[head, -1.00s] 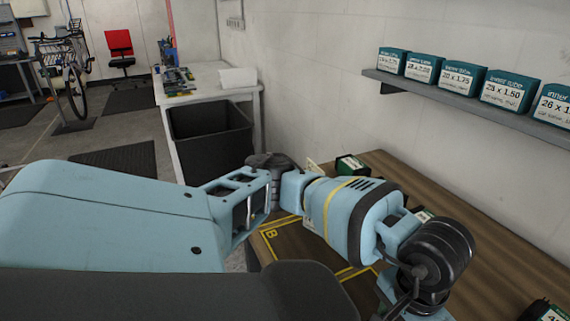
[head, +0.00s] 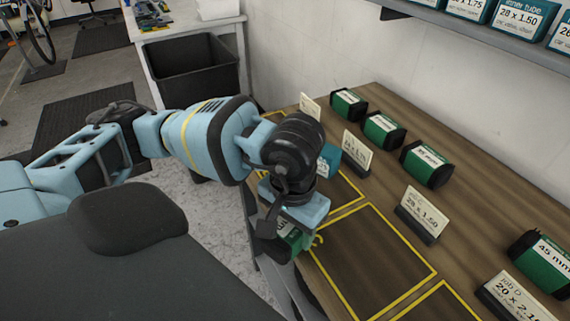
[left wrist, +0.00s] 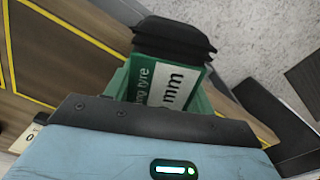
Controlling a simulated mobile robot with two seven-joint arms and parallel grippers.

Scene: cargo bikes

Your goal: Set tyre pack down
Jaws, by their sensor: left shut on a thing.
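My left gripper (head: 290,228) is shut on a green tyre pack (head: 289,238) near the front edge of the wooden table. The gripper and arm hide much of the pack in the head view. In the left wrist view the held tyre pack (left wrist: 150,85) shows a green and white label and a black end. Yellow-outlined areas (head: 372,262) mark the table top, just right of the held pack. Whether the pack touches the table cannot be told. My right gripper is not in view.
Several green tyre packs (head: 427,165) stand along the table's back, with label cards (head: 423,215) before them. A teal box (head: 329,159) sits partly behind my arm. A shelf (head: 440,38) of inner tube boxes hangs above. The nearest outlined area is bare. A black bin (head: 192,75) stands beyond.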

